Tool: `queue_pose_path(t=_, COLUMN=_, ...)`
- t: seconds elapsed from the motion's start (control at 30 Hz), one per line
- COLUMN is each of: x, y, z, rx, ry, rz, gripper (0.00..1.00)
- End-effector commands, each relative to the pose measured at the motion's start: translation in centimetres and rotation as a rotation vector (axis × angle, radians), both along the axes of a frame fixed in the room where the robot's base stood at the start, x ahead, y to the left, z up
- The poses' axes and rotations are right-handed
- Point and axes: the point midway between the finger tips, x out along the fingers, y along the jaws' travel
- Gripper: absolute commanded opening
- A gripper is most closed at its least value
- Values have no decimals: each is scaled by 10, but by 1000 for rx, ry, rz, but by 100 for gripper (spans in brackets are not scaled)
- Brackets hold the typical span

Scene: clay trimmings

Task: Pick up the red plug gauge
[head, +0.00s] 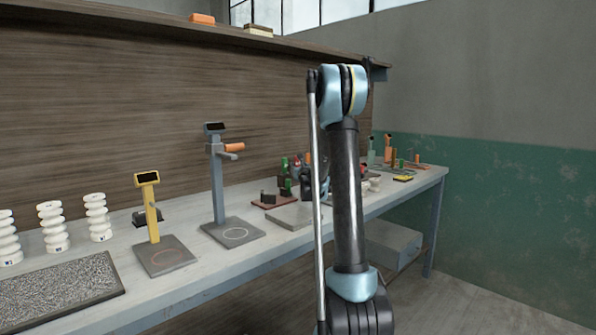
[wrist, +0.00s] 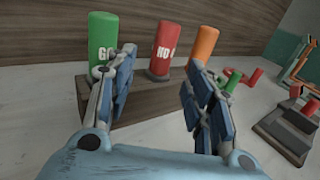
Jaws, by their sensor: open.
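The red plug gauge (wrist: 165,48), with "NO" lettering, stands upright in a brown block (wrist: 150,100) in the wrist view. A green gauge (wrist: 102,38) marked "GO" stands left of it and an orange cylinder (wrist: 203,46) right of it. My gripper (wrist: 160,70) is open, its two fingers spread in front of the block. The red gauge shows in the gap between the fingers, beyond them; no contact is visible. The left finger overlaps part of the green gauge in the picture. In the head view my arm hides most of the gripper.
A dark fixture (wrist: 285,133) and small red and green pieces lie right of the block. In the head view, the long bench (head: 190,270) carries a grey stand (head: 217,185), a yellow stand (head: 151,215) and white spool stacks (head: 52,228). A wooden wall rises behind.

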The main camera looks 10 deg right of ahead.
Motion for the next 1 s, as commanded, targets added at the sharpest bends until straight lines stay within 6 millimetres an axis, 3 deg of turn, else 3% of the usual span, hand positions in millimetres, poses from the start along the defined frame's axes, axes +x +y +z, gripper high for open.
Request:
queue_pose_path(t=0.2, x=26, y=1, z=0, rx=0, ry=0, rz=0, gripper=48)
queue_pose_path(t=0.47, x=37, y=1, z=0, rx=0, ry=0, rz=0, gripper=48)
queue_pose_path(t=0.8, x=79, y=0, z=1, rx=0, ry=0, rz=0, gripper=48)
queue_pose_path(t=1.0, x=82, y=0, z=1, rx=0, ry=0, rz=0, gripper=48)
